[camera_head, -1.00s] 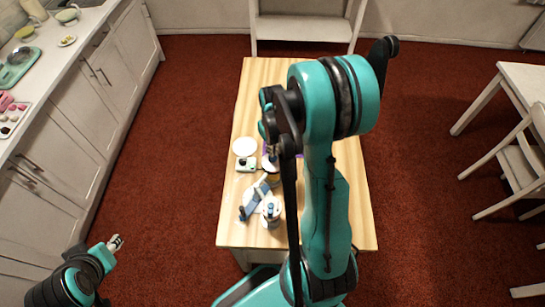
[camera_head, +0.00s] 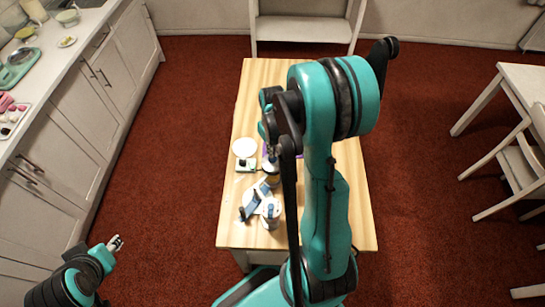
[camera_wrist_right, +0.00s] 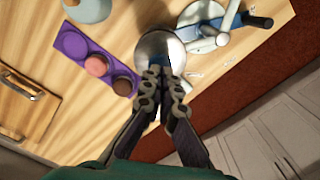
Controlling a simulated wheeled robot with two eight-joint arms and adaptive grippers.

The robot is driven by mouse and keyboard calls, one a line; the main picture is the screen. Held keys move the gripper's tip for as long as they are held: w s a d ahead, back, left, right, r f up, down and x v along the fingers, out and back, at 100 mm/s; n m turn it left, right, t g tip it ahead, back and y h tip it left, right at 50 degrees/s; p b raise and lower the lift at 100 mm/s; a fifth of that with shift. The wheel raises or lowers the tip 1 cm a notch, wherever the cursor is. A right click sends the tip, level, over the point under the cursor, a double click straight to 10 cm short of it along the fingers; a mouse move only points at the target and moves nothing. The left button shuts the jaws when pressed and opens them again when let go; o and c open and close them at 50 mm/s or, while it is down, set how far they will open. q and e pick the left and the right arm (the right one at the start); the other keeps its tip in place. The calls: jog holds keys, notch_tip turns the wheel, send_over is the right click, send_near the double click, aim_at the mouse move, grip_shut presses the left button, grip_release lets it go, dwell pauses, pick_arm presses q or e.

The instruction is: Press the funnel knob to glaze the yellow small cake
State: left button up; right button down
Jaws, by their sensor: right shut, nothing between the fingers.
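In the right wrist view, my right gripper (camera_wrist_right: 165,84) is shut and empty. Its fingertips are over a round, shiny metal piece (camera_wrist_right: 158,48), which looks like the funnel; they hide part of it, and I cannot tell whether they touch. I cannot make out a yellow cake. My left gripper (camera_head: 115,243) is far from the table at lower left.
A white turntable with blue and dark parts (camera_head: 251,205) stands near the table's front left, beside a white and blue container (camera_head: 271,211). A white plate (camera_head: 244,147) lies farther back. The kitchen counter (camera_head: 72,33) is left; the table's far part is clear.

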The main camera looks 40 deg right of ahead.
jog(key=shift+f, duration=0.1)
jog(key=shift+f+b, duration=1.2)
jog(key=shift+b, duration=0.05)
dwell(0.6)
jog(key=shift+r, duration=0.3)
jog(key=shift+f+b, duration=0.3)
jog(key=shift+f, duration=0.2)
dwell(0.8)
dwell(0.4)
jog(key=shift+r+p, duration=2.55)
jog(key=shift+r, duration=1.05)
